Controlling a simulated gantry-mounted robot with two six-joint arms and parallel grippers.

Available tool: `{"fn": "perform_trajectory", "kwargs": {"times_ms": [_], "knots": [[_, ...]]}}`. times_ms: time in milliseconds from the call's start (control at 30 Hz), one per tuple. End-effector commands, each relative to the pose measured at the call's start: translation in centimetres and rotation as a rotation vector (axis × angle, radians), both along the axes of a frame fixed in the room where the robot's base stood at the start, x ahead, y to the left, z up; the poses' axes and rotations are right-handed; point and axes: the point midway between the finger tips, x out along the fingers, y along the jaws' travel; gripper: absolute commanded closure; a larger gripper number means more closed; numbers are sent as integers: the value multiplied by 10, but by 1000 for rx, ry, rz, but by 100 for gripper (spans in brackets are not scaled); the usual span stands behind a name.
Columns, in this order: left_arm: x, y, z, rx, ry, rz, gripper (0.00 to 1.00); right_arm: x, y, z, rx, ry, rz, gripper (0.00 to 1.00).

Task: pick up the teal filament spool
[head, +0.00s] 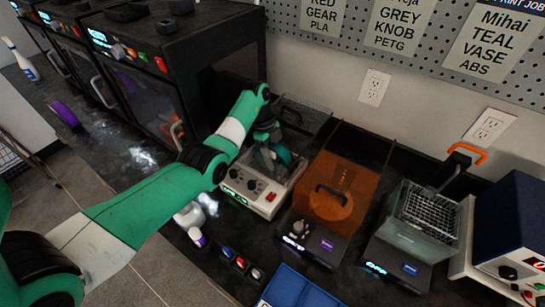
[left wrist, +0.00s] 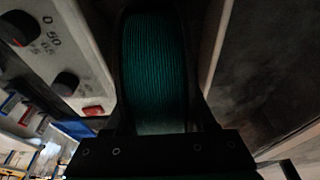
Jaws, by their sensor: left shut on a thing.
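The teal filament spool (left wrist: 155,75) fills the middle of the left wrist view, with its wound filament facing the camera between my dark fingers. In the head view a small part of the teal spool (head: 284,154) shows at my left gripper (head: 272,150), over a white box with knobs (head: 262,196). My left gripper is shut on the spool. The gripper and arm hide most of the spool in the head view, and I cannot tell whether it is clear of the white box. My right gripper is not in view.
An orange-covered machine (head: 334,192) stands close to the right of the white box. A wire basket unit (head: 420,215) and a blue box (head: 515,225) stand farther right. Black printers (head: 150,60) stand at the left. A pegboard with cards (head: 400,30) is behind.

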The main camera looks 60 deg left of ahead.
Motion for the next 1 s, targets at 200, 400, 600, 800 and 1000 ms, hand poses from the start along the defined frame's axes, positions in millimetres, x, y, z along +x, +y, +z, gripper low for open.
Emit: {"fn": "perform_trajectory", "kwargs": {"times_ms": [200,400,600,800,1000], "knots": [[0,0,4,1,-2,1,100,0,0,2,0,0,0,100],[1,1,40,2,-4,0,100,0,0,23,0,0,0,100],[1,1,84,2,-3,-1,100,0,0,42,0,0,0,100],[1,0,102,1,-1,-1,100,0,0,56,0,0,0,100],[1,0,112,1,-1,-1,100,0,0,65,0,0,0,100]]}}
